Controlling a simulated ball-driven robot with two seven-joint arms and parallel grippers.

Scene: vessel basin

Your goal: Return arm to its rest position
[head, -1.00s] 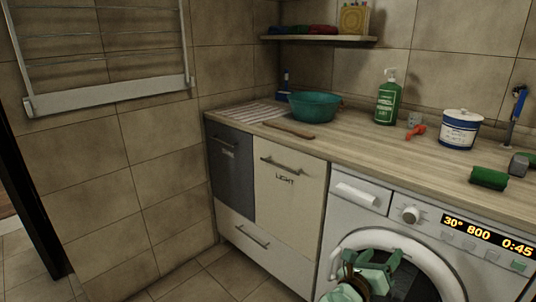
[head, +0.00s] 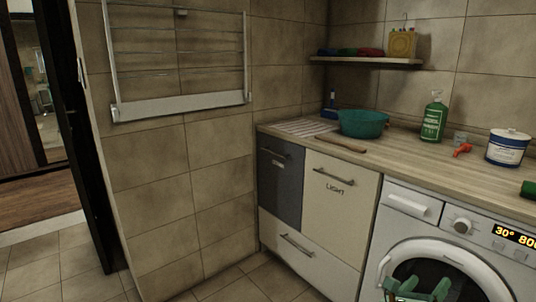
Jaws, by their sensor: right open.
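My right gripper (head: 418,288) shows at the bottom edge of the head view, in front of the washing machine's round door (head: 440,268). Its green fingers are apart and nothing shows between them. The rest of my right arm is cut off by the frame. My left gripper is not in view.
A wooden counter (head: 400,153) holds a teal basin (head: 362,123), a green bottle (head: 433,120) and a white-blue tub (head: 507,148). Below are cabinets (head: 335,215) and the washing machine (head: 395,222). A drying rack (head: 180,107) hangs on the wall. An open doorway is at left, with clear floor (head: 60,262).

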